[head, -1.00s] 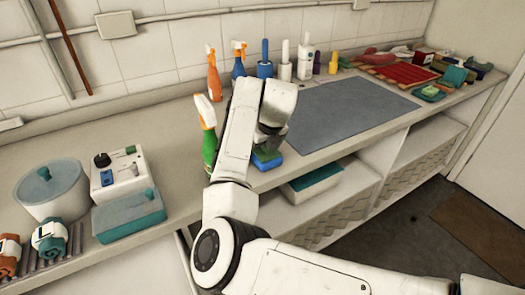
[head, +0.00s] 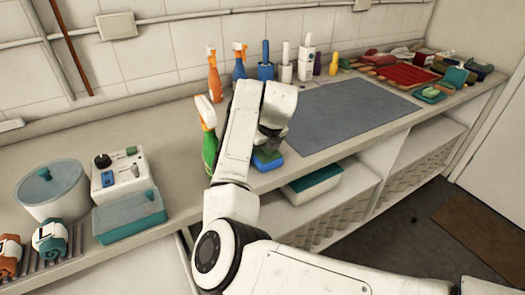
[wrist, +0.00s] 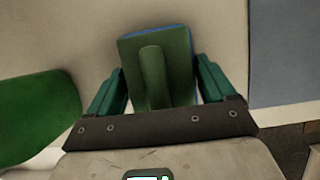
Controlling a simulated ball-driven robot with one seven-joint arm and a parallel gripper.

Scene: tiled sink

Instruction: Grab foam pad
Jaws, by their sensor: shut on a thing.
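The foam pad (head: 267,161) is blue below and green on top. In the head view it shows just under my arm's end, at the counter's front edge. In the wrist view the pad (wrist: 178,75) has a raised green handle-like ridge and a thin blue edge at its far side. My gripper (wrist: 160,72) has its teal fingers on both sides of the pad and is shut on it. In the head view my arm hides the fingertips. I cannot tell whether the pad touches the counter.
A green spray bottle with an orange and white head (head: 208,140) stands close to the left of my arm. More bottles (head: 239,62) stand along the wall behind. A grey mat (head: 345,115) lies to the right. A teal-lidded box (head: 130,215) is at left.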

